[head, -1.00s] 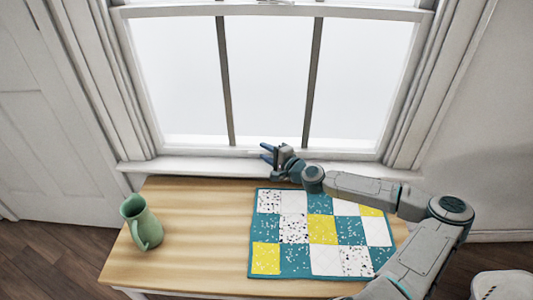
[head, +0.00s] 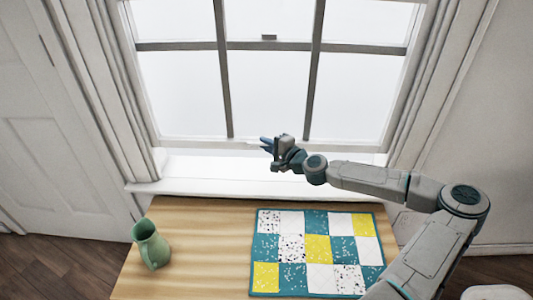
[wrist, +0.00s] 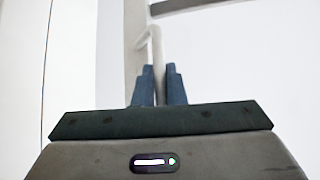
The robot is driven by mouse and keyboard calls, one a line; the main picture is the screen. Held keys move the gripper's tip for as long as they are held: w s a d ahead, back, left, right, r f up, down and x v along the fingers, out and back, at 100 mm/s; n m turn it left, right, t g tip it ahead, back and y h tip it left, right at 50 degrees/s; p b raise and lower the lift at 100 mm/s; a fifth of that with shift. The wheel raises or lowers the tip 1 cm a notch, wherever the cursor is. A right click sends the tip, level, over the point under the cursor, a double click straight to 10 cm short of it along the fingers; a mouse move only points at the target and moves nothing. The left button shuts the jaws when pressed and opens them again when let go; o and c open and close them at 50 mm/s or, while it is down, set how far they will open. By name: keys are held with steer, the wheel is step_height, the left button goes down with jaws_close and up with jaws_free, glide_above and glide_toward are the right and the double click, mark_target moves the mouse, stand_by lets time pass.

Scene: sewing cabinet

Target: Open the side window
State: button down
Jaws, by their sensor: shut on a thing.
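The window (head: 360,95) stands behind the table, its panes split by dark bars. Its lower sash rail (head: 350,147) sits above the white sill (head: 230,186), with a pale band between them that looks like an opening. My gripper (head: 268,144) is at the bottom rail, a little left of the window's middle. In the wrist view my blue fingers (wrist: 158,85) are closed on a thin pale bent handle (wrist: 155,42). The handle's lower part is hidden between the fingers.
A wooden table (head: 200,260) stands below the sill. It carries a green pitcher (head: 151,247) at the left and a patchwork quilt (head: 318,250) at the right. A door (head: 50,150) is at far left. My arm extends above the quilt.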

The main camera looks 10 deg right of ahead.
mark_target(267, 99)
step_height(267, 99, up, 17)
steer(key=p, duration=0.8)
steer(key=c, duration=1.5)
jaws_free()
steer(key=shift+f, duration=0.1)
steer(key=v, duration=1.3)
steer(key=shift+s+d, duration=0.2)
steer(key=shift+s, duration=0.15)
steer(key=shift+a, duration=0.1)
